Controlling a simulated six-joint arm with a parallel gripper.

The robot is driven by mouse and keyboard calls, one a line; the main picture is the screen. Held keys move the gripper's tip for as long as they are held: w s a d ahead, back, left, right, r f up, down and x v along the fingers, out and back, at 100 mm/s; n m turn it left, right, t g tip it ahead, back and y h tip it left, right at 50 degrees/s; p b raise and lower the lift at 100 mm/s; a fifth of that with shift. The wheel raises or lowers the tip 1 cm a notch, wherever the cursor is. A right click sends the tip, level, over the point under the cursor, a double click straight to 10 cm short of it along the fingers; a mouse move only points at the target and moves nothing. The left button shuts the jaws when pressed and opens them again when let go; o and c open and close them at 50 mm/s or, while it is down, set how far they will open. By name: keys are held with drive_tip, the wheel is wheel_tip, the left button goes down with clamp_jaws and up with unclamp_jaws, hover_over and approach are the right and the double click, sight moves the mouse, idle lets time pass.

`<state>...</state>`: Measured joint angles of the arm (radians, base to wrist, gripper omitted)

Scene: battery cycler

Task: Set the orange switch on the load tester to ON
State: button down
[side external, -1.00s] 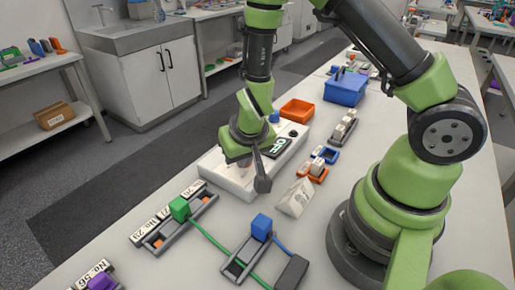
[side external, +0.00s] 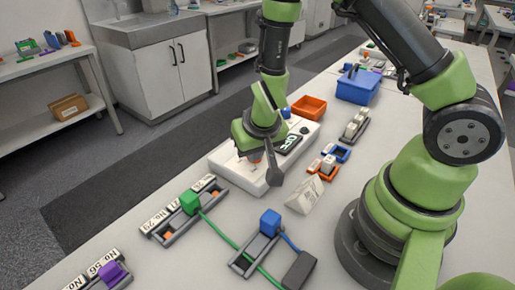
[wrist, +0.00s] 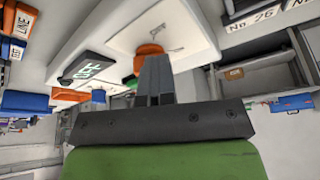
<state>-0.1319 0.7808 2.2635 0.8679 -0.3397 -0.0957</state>
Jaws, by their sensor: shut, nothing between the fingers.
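The load tester (side external: 232,166) is a long white box on the bench, with a dark display (side external: 287,143) on top. The display also shows in the wrist view (wrist: 88,68), at an angle; I cannot read it surely. The orange switch (wrist: 150,50) is on the tester's white face, just beyond my fingertips. My gripper (wrist: 155,60) is shut and empty, pointing down over the tester at the switch. The fingers partly cover the switch, so I cannot tell its position or whether they touch it.
An orange bin (side external: 309,107) and a blue bin (side external: 357,88) stand behind the tester. Small orange and blue trays (side external: 322,167) and a white wedge-shaped sign (side external: 304,195) are to its right. Holders with a green block (side external: 190,202) and a blue block (side external: 270,222) lie in front.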

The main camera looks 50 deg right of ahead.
drive_tip(key=shift+w+d, duration=0.35)
drive_tip(key=shift+d, duration=0.35)
drive_tip(key=v, duration=1)
drive_tip(key=shift+s+a, duration=0.25)
drive_tip(key=shift+a, duration=0.15)
drive_tip(key=shift+r, duration=0.1)
